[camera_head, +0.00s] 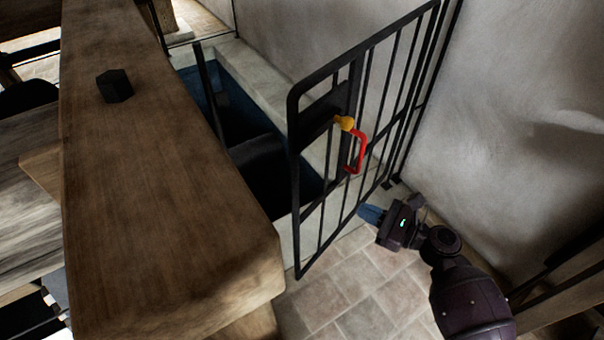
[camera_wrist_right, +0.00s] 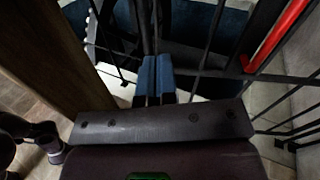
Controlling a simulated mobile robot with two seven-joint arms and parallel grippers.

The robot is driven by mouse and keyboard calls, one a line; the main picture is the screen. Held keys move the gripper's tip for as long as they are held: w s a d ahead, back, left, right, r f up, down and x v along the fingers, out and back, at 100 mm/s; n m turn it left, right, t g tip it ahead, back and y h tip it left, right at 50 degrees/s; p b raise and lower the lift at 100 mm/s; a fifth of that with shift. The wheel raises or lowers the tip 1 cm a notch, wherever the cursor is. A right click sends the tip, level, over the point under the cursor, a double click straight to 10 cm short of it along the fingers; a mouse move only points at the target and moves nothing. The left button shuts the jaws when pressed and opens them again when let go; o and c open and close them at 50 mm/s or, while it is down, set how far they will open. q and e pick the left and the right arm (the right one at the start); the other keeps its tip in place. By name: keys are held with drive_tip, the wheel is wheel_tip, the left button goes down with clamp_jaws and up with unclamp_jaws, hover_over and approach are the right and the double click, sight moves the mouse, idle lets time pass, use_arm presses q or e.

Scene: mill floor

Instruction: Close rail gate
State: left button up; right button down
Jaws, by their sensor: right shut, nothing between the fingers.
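The rail gate (camera_head: 379,95) is a black barred metal gate, hinged near the plaster wall at the right. It stands swung open at an angle, with its free edge towards the front, apart from the wooden beam. It carries a red handle (camera_head: 358,151) and a yellow knob (camera_head: 344,123). In the right wrist view the red handle (camera_wrist_right: 278,37) is at upper right. My right gripper (camera_head: 370,214) is shut and empty, below and right of the red handle, close to the gate's lower bars. Its blue fingertips (camera_wrist_right: 154,78) are together in the wrist view. My left gripper is not in view.
A thick wooden beam (camera_head: 150,170) with a black block (camera_head: 114,86) on it fills the left. Behind the gate is a dark blue pit (camera_head: 240,110) with a pale stone edge. The tiled floor (camera_head: 350,285) in front is clear. A plaster wall (camera_head: 510,110) stands at the right.

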use_arm(q)
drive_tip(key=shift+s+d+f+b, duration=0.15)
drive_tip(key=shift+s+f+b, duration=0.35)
drive_tip(key=shift+b, duration=0.35)
use_arm(e)
drive_tip(key=w+a, duration=0.2)
drive_tip(key=a, duration=0.4)
drive_tip(key=w+a+m+y, duration=0.1)
drive_tip(key=w+a, duration=0.1)
drive_tip(key=a, duration=0.5)
drive_tip(key=shift+w+r+g, duration=0.35)
drive_tip(key=shift+g, duration=0.05)
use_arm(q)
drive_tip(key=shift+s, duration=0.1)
use_arm(e)
drive_tip(key=shift+a, duration=0.15)
